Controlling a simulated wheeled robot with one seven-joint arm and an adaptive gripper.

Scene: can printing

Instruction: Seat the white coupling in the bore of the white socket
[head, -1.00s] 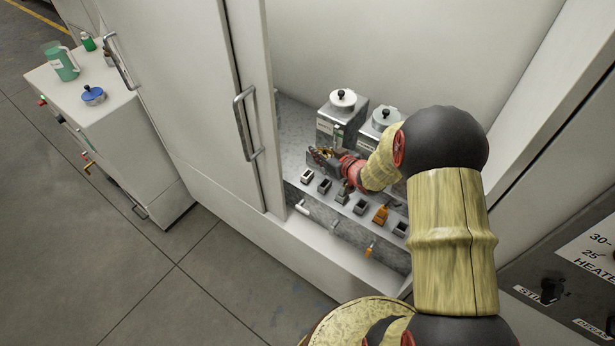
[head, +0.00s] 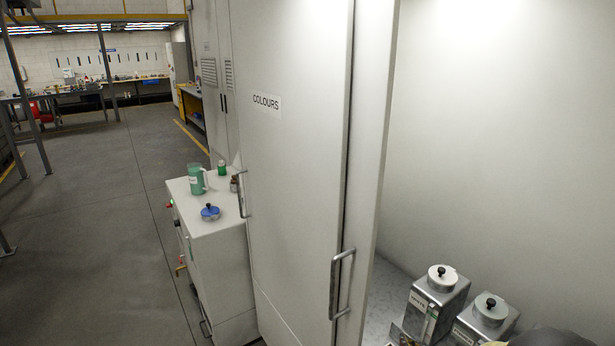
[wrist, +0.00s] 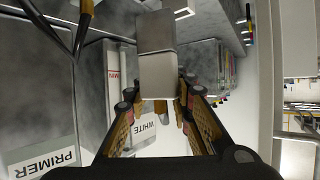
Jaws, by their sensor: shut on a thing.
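In the wrist view my gripper (wrist: 158,100) has its two fingers closed on a pale block, which I take to be the white coupling (wrist: 158,74). The coupling juts out past the fingertips, and its far end lies towards the top of the picture. I cannot make out the white socket or its bore in either view now, so how the coupling stands to the bore cannot be told. In the head view only a sliver of what looks like my gripper (head: 402,337) shows at the bottom edge.
The tank labelled WHITE (head: 438,296) stands in the open cabinet, with another lidded tank (head: 487,316) beside it. The wrist view shows a PRIMER tank (wrist: 42,158) upside down. A cabinet door (head: 295,180) stands to the left, then a low cabinet (head: 215,225) with a jug (head: 196,180).

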